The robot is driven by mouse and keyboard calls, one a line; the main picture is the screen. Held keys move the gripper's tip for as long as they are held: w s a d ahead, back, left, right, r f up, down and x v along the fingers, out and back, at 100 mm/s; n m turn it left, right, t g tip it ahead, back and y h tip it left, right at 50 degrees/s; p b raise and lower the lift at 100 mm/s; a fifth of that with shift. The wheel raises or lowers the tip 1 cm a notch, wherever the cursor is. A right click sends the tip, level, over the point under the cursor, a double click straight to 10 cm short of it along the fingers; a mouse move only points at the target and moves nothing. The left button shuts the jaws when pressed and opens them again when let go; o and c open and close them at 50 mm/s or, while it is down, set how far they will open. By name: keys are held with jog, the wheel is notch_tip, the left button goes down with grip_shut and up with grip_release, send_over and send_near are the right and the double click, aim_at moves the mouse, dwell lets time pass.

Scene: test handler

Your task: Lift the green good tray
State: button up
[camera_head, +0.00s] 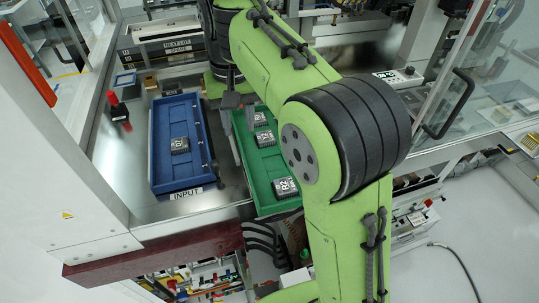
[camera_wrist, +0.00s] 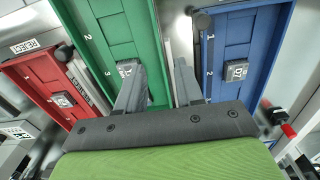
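The green tray (camera_head: 260,168) lies on the metal deck, its right side partly hidden behind my arm. Several grey chips sit in it, including one near its front end (camera_head: 285,187). In the wrist view the green tray (camera_wrist: 128,32) is at upper left, with slot numbers and a chip (camera_wrist: 126,68) partly behind my left finger. My gripper (camera_wrist: 158,65) is open, its two fingers apart at the tray's edge near the blue tray. One finger overlaps the tray in the picture. I cannot tell whether the fingers touch it. The head view shows my gripper (camera_head: 231,98) there too.
A blue tray (camera_head: 161,140) labelled INPUT, with one chip (camera_head: 180,145), lies left of the green tray. A red tray (camera_wrist: 40,75) by a REJECT label shows in the wrist view. A red-and-black knob (camera_head: 117,106) stands at left. Glass panels flank the deck.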

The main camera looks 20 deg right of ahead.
aim_at(242, 151)
jog(key=f, duration=0.3)
jog(key=f+b, duration=0.1)
jog(key=f, duration=0.4)
jog(key=shift+w+f+b, duration=0.3)
jog(key=shift+f+b, duration=0.05)
jog(key=shift+b, duration=0.05)
jog(key=shift+r, duration=0.1)
grip_shut()
dwell(0.9)
